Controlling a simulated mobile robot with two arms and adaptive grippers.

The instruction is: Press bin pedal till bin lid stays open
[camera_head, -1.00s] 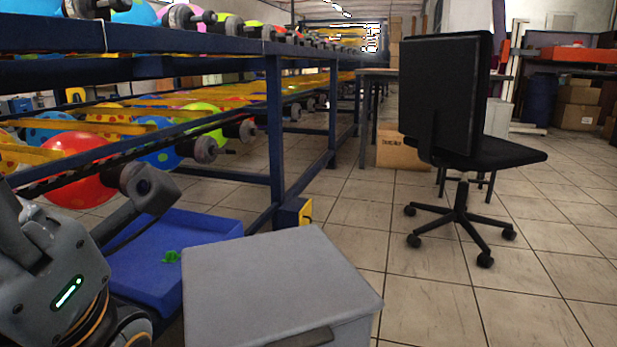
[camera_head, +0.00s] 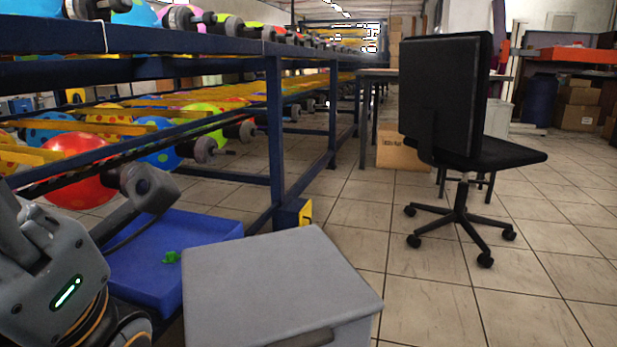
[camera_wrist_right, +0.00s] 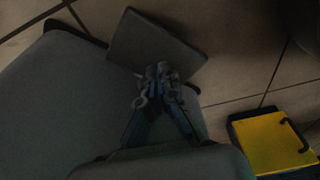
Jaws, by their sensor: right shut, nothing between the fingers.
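The bin (camera_head: 270,275) stands at the front of the head view. Its grey lid lies flat and looks shut. In the right wrist view a flat grey plate, which looks like the bin pedal (camera_wrist_right: 150,42), sticks out near the floor beside a large grey surface (camera_wrist_right: 45,110) that looks like the bin. My right gripper (camera_wrist_right: 161,72) is shut and empty. Its fingertips overlap the near edge of the pedal in the picture; I cannot tell whether they touch it. My left arm shows at the lower left of the head view, but its gripper is not in view.
A blue tray (camera_head: 205,228) with a small green item (camera_head: 170,257) lies left of the bin. A yellow box (camera_wrist_right: 270,145) is at the right of the wrist view. A black office chair (camera_head: 462,150) stands at right. Tiled floor (camera_head: 420,300) is clear right of the bin.

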